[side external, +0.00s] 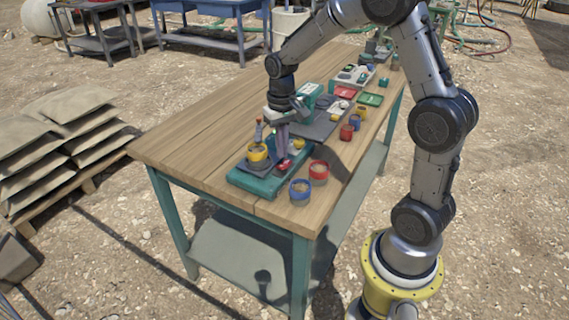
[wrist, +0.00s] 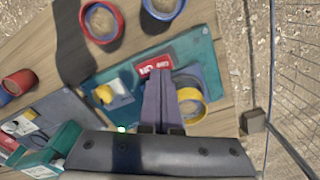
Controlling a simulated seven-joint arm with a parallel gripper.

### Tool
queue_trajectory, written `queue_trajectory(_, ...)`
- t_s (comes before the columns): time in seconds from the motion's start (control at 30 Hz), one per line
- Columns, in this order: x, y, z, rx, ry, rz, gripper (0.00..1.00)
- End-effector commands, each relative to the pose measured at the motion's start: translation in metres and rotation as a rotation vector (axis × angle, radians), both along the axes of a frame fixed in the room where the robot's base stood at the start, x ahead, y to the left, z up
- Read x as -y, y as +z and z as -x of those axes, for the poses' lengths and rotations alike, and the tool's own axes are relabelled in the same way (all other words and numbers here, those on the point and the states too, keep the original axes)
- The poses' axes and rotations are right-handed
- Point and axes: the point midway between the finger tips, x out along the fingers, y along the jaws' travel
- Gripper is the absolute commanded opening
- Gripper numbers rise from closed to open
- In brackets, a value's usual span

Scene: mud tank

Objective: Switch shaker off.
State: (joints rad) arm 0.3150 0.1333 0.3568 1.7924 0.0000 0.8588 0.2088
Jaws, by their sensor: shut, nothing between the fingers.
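The shaker is a teal box (side external: 245,180) at the near end of the wooden table, with a yellow cup (side external: 257,152) of grainy stuff on its dark plate. A red patch (side external: 285,166) shows on its right part. In the wrist view the shaker's teal top (wrist: 205,55) carries a red plate with white lettering (wrist: 150,66), too blurred to read. The yellow cup (wrist: 191,104) is partly behind my fingers. My gripper (side external: 283,157) is shut and empty, pointing down over the shaker. In the wrist view its fingertips (wrist: 164,76) are at the red plate; contact cannot be told.
A red-rimmed cup (side external: 318,172) and a blue-rimmed cup (side external: 300,190) stand close to the shaker's right. A small yellow piece (wrist: 104,94) is on the teal top. Dark trays, boxes and more cups fill the table behind. The table's left strip is clear.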

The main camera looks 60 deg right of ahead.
Motion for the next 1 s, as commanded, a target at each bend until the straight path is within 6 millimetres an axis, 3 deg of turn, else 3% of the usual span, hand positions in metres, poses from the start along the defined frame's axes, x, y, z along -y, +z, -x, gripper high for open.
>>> queue_trajectory(1.0,0.0,-0.014,0.0,-0.001,0.0,-0.001,0.0)
